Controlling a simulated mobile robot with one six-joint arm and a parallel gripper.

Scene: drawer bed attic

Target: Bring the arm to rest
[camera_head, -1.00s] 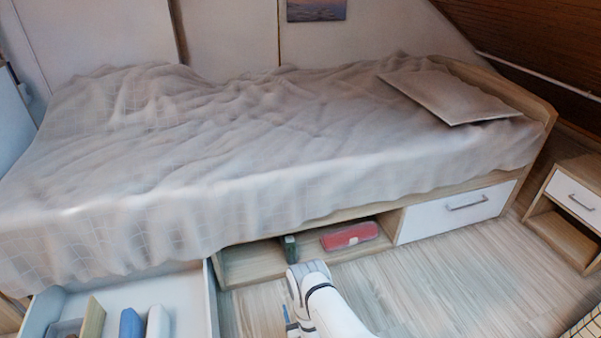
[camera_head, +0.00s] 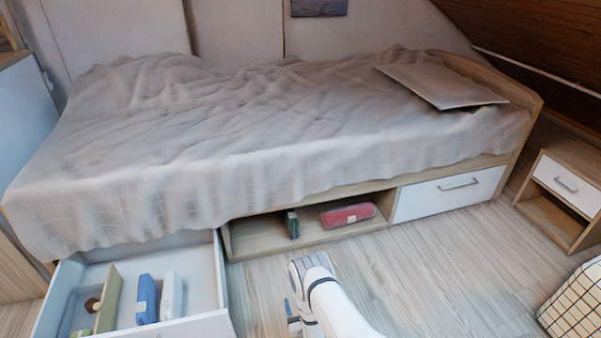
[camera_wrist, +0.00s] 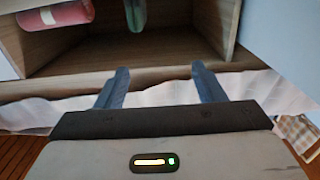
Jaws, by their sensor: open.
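My arm (camera_head: 335,305) reaches in from the bottom of the head view, in front of the bed's open shelf. My gripper is seen in the wrist view (camera_wrist: 158,88). Its two blue-grey fingers are apart with nothing between them. In the head view the fingers are mostly hidden by the arm. The wrist view appears upside down, with the shelf opening (camera_wrist: 170,45) beyond the fingers.
The shelf under the bed (camera_head: 280,160) holds a red case (camera_head: 348,215) and a dark green item (camera_head: 292,225). An open white drawer (camera_head: 205,328) at left holds a blue case (camera_head: 146,298) and other items. A nightstand (camera_head: 565,190) and checkered basket (camera_head: 578,305) stand at right; floor between is clear.

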